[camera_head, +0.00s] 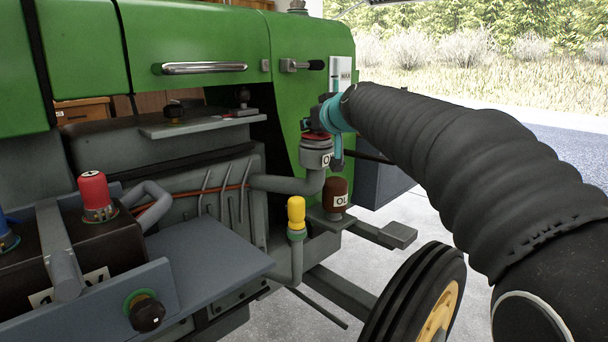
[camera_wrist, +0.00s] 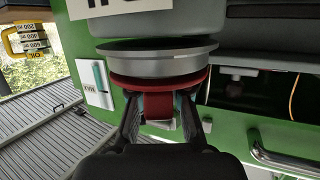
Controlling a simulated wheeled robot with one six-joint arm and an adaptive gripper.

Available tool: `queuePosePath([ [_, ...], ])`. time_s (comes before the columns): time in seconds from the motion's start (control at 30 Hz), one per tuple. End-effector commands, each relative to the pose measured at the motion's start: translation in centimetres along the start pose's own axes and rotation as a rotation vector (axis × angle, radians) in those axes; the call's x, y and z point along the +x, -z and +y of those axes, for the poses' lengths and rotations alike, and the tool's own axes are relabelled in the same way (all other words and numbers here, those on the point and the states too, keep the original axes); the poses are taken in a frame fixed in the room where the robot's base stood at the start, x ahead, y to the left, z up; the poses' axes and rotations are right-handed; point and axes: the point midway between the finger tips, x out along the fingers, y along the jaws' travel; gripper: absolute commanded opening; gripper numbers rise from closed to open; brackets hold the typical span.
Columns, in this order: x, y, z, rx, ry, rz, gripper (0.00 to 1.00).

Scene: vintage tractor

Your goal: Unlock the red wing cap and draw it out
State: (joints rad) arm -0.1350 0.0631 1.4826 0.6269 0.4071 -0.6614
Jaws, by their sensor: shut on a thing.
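The red wing cap (camera_head: 315,137) is at the top of the grey filler neck (camera_head: 316,156), low on the green tractor's front. In the wrist view its round red flange (camera_wrist: 165,82) lies close against the neck's metal rim (camera_wrist: 155,58); I cannot tell whether it is locked. My gripper (camera_head: 320,124) comes down on the cap from above. In the wrist view my gripper (camera_wrist: 160,103) is shut on the red wing (camera_wrist: 158,106), with one finger on each side. The fingers and palm hide part of the wing.
A brown cap (camera_head: 336,190) and a yellow-handled piece (camera_head: 296,213) stand below the neck. A battery with a red terminal cap (camera_head: 95,195) is at the left. The green hood (camera_head: 200,40) is behind, and a wheel (camera_head: 420,305) is at lower right.

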Motion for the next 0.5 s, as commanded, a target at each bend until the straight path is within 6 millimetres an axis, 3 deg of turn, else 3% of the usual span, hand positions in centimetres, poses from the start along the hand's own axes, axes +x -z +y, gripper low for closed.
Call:
queuePosePath([
  [0.5, 0.02, -0.06, 0.06, 0.011, -0.035, 0.000, 0.00],
])
